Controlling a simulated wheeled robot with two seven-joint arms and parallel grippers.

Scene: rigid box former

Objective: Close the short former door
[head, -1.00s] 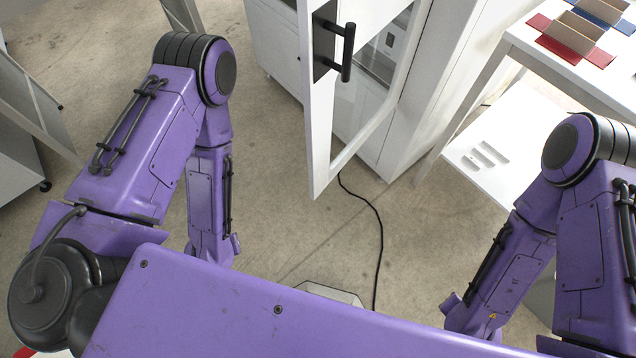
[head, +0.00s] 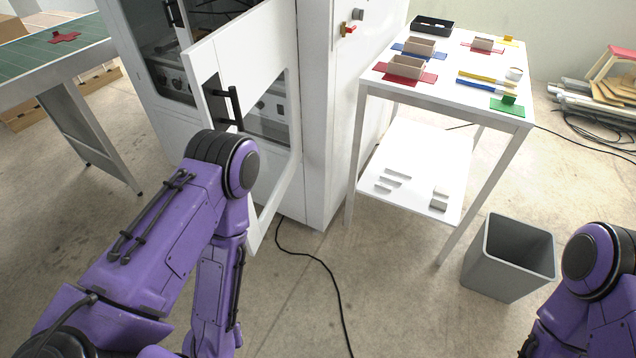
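The short former door (head: 262,52) is a white framed door with a clear window and a black bar handle (head: 236,106). It stands open, swung out from the white former cabinet (head: 312,150), with its free edge toward me. My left arm is in front of the door's lower left part and overlaps it in the picture; I cannot tell whether they touch. My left gripper is out of view below the frame. My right arm shows at the lower right corner, and its gripper is also out of view.
A white table (head: 455,92) with boxes and coloured pieces stands right of the former. A black cable (head: 318,262) runs across the floor. A green-topped conveyor (head: 60,48) stands at the left.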

